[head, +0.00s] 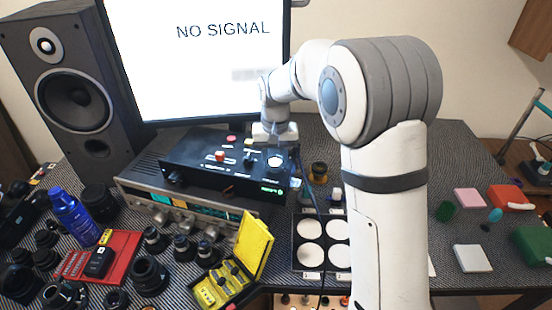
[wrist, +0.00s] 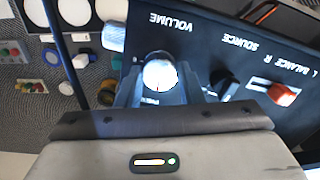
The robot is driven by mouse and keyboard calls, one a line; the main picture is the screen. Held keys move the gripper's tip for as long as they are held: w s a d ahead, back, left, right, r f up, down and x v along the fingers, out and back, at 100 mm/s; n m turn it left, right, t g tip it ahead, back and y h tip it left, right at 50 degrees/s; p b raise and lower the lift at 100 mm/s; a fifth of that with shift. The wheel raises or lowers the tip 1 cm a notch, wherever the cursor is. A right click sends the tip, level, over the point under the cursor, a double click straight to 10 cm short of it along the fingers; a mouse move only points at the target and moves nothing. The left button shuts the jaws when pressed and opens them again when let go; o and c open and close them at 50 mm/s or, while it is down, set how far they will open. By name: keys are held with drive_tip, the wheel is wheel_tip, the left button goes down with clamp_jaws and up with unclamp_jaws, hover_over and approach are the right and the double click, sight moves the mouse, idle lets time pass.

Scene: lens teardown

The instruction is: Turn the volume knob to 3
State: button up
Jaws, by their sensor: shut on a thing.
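The volume knob (wrist: 160,75) is a round, light-topped knob beside the upside-down word VOLUME on a black control box (head: 200,170). In the head view the knob (head: 275,162) shows as a bright disc at the box's right part. My gripper (wrist: 158,90) is shut on the knob, with one dark finger on each side of it. In the head view my gripper (head: 275,140) comes down over the box from behind. The scale marks around the knob are mostly hidden by the fingers, so its setting cannot be read.
A black source knob (wrist: 224,82) and a red balance slider (wrist: 282,94) sit beside the volume knob. The box rests on a silver receiver (head: 150,200). A large screen (head: 200,60) stands behind. A compartment tray (head: 295,240) and a yellow case (head: 250,245) are in front.

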sight(275, 162)
drive_tip(key=shift+m, duration=0.3)
idle(0.4)
drive_tip(key=o, duration=1)
wheel_tip(275, 162, up, 7)
drive_tip(key=shift+f, duration=0.15)
drive_tip(key=shift+r, duration=0.6)
